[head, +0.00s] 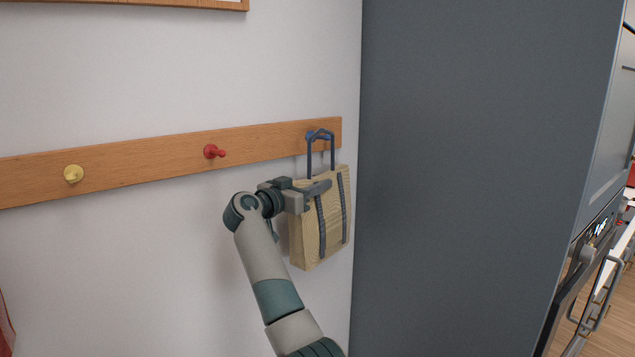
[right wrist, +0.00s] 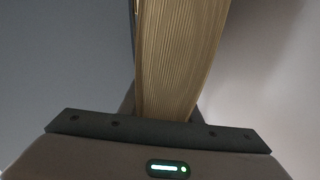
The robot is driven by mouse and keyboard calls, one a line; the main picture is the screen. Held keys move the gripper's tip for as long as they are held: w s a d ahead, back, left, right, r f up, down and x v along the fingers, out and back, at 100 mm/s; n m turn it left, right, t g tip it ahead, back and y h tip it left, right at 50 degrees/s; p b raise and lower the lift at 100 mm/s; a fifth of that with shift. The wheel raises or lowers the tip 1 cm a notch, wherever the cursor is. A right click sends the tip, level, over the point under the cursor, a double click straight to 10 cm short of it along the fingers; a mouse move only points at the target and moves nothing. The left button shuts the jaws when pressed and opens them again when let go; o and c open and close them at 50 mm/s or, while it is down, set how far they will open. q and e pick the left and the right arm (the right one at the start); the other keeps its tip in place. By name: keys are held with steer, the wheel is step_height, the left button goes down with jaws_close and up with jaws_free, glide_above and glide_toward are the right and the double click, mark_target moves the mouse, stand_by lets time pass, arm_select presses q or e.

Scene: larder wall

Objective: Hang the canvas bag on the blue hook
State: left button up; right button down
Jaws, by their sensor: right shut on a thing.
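The tan canvas bag (head: 333,228) with dark straps is upright against the wall at the right end of the wooden rail. Its dark handle loop (head: 321,134) rises in front of the blue hook (head: 311,137), which shows partly behind it. From this angle I cannot tell whether the loop rests on the hook. My right gripper (head: 318,189) is shut on the upper part of the bag, just below the handle. In the right wrist view the bag's ribbed cloth (right wrist: 180,60) stands between the jaws. My left gripper is not in view.
The wooden rail (head: 130,165) also bears a yellow hook (head: 73,174) at the left and a red hook (head: 213,152) in the middle, both empty. A tall dark grey panel (head: 470,180) stands close to the right of the bag. The wall below the rail's left part is mostly clear.

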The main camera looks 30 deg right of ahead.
steer(key=shift+w+f, duration=0.1)
steer(key=shift+f+p, duration=0.1)
steer(key=shift+p, duration=0.2)
stand_by(0.5)
steer(key=c, duration=1.2)
jaws_free()
